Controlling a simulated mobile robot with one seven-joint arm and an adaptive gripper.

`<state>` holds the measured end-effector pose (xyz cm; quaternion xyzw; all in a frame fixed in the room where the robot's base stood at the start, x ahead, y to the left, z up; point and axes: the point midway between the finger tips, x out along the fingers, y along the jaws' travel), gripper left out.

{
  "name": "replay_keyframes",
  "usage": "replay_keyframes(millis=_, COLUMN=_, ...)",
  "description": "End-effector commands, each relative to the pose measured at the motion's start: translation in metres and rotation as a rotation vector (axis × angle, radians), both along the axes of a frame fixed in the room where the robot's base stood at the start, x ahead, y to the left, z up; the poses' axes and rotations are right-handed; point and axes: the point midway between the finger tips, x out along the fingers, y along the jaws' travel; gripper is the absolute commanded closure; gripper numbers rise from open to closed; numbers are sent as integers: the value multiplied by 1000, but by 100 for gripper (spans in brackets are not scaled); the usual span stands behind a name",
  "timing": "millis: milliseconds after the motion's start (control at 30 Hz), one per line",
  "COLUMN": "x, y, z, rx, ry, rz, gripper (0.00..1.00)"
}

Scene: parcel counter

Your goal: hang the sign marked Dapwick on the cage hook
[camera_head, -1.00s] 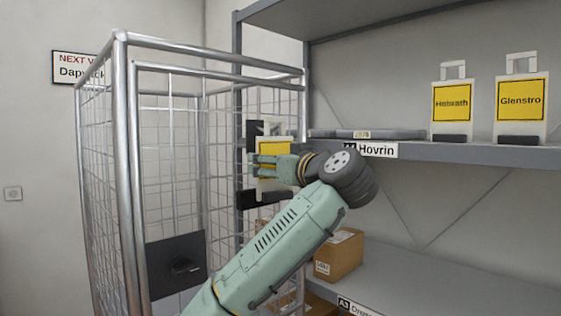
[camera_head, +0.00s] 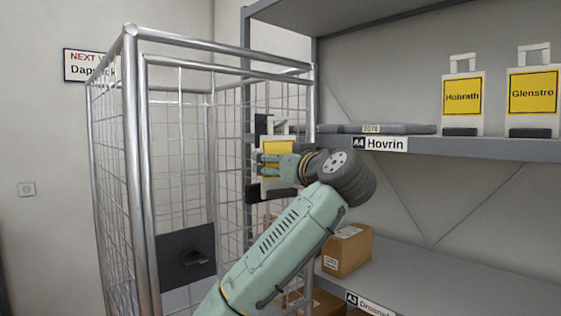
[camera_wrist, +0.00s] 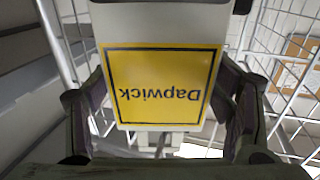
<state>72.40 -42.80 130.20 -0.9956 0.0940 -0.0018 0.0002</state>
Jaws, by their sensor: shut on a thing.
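The Dapwick sign (camera_wrist: 165,87) is a white plate with a yellow panel, and its lettering appears upside down in the wrist view. In the head view the sign (camera_head: 279,146) is partly hidden by my fingers. My gripper (camera_head: 262,165) is shut on it and holds it up near the right side of the wire cage (camera_head: 133,150). The cage hook (camera_head: 192,257) is a dark hook on a black plate, low on the cage front. It is to the lower left of my gripper and apart from the sign.
A cardboard box (camera_head: 346,250) sits on the lower shelf. A wall notice (camera_head: 77,66) is partly behind the cage. Cage posts stand close to my arm.

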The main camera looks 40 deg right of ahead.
Motion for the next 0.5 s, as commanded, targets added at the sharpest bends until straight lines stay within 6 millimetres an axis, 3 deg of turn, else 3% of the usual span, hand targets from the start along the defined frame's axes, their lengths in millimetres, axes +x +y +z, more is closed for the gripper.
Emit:
replay_keyframes(millis=233, x=6, y=5, z=-3, rx=2, ry=8, rz=15, gripper=83)
replay_keyframes(millis=267, x=7, y=5, z=-3, rx=2, ry=8, rz=15, gripper=25)
replay_keyframes(millis=500, x=4, y=3, z=-2, rx=2, ry=5, rz=9, gripper=9)
